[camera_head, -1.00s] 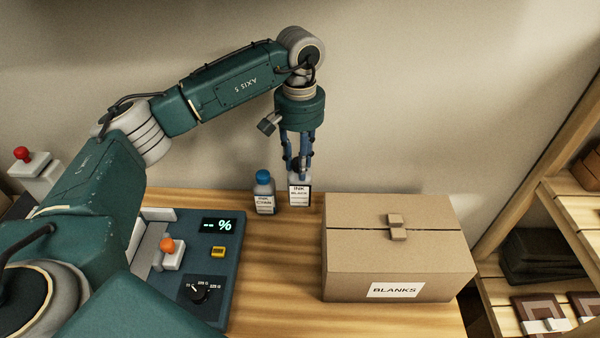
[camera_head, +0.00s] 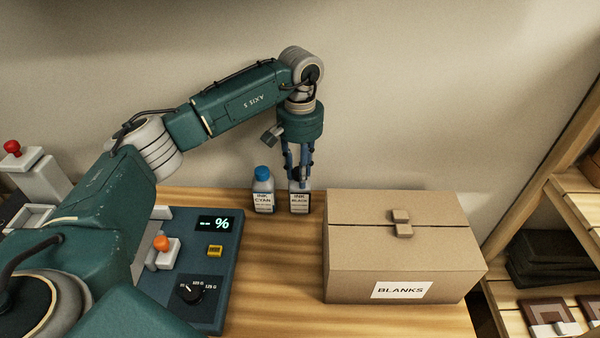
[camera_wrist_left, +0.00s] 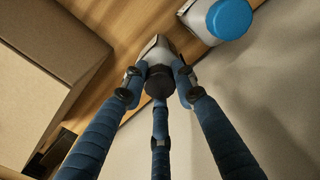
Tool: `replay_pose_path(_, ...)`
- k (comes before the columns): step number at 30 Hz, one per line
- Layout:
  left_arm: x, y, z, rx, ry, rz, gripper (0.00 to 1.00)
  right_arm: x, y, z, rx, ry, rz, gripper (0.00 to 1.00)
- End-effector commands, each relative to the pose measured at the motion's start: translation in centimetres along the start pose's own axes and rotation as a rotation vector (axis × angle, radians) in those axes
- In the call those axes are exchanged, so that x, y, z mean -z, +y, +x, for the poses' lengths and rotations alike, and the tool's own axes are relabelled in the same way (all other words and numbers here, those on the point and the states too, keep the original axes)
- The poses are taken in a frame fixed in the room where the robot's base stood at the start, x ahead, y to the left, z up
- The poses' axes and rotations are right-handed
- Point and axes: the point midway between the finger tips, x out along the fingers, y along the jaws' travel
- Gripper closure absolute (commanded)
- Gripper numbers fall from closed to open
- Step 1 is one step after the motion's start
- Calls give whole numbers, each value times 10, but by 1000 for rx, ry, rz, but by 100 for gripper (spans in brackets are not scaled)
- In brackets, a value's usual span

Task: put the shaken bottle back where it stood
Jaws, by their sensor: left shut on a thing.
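The black ink bottle (camera_head: 300,203) is upright at the back of the wooden table (camera_head: 285,260), its base about level with that of the cyan bottle. I cannot tell for sure whether it touches the table. My left gripper (camera_head: 300,180) points down from above and is shut on its dark cap. The left wrist view shows the fingers around the black cap (camera_wrist_left: 158,82), with the pale bottle shoulder beyond it. The cyan ink bottle (camera_head: 264,200), with a blue cap, stands just left of it, a small gap apart. My right gripper is not in view.
A closed cardboard box (camera_head: 400,250) marked BLANKS stands close to the right. A blue press panel (camera_head: 215,285) with a display, dial and orange-topped lever lies to the front left. The wall is close behind the bottles. Shelves (camera_head: 560,265) stand at far right.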

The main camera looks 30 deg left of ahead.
Motion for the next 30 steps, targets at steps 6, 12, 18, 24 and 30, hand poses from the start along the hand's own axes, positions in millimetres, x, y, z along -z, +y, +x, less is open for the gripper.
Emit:
replay_pose_path(6,0,0,3,0,0,0,56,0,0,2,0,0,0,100)
replay_pose_path(12,0,0,3,0,0,0,53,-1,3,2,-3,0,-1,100)
replay_pose_path(18,0,0,-4,-1,2,0,53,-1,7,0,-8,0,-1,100)
replay_pose_path(24,2,1,-37,-2,6,0,53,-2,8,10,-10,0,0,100)
replay_pose_path(30,1,1,-81,-2,5,-1,53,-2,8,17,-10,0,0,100)
